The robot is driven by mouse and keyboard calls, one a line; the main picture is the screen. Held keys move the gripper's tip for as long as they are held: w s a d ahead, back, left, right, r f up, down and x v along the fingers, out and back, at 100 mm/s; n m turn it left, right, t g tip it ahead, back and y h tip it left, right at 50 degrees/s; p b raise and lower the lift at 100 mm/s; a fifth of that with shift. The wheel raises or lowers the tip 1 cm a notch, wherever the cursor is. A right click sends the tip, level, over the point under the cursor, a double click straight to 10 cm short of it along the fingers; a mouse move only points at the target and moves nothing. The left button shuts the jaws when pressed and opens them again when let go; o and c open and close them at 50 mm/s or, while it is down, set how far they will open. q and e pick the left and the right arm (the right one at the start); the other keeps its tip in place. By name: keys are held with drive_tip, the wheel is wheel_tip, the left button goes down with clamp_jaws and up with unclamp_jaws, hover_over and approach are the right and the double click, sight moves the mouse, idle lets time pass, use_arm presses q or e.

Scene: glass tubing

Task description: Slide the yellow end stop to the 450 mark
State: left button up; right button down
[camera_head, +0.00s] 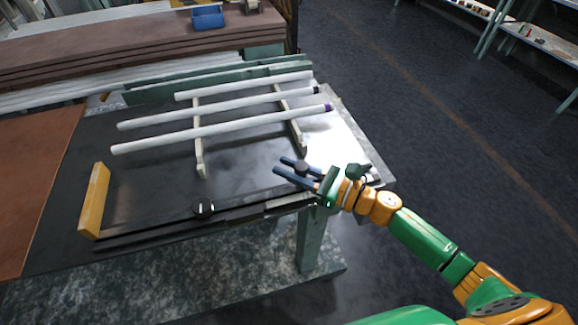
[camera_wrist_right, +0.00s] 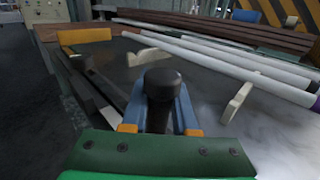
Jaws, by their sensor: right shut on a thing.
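The yellow end stop (camera_head: 95,200) is an upright yellow bar at the left end of the dark bench. It also shows at the far left in the right wrist view (camera_wrist_right: 85,38). My right gripper (camera_head: 290,169) is over the right end of the rail, well apart from the yellow bar. Its blue fingers are shut on another black knob (camera_wrist_right: 162,84). I cannot read any scale marks. My left gripper is out of view.
Several pale tubes (camera_head: 220,131) lie across two cream supports (camera_head: 199,150) behind the rail. Brown boards (camera_head: 130,42) and a blue object (camera_head: 208,17) are at the back. The bench surface between the yellow bar and the supports is clear.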

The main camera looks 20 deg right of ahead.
drive_tip(key=shift+w+r, duration=0.15)
drive_tip(key=shift+r, duration=0.2)
idle(0.3)
drive_tip(key=shift+d, duration=0.15)
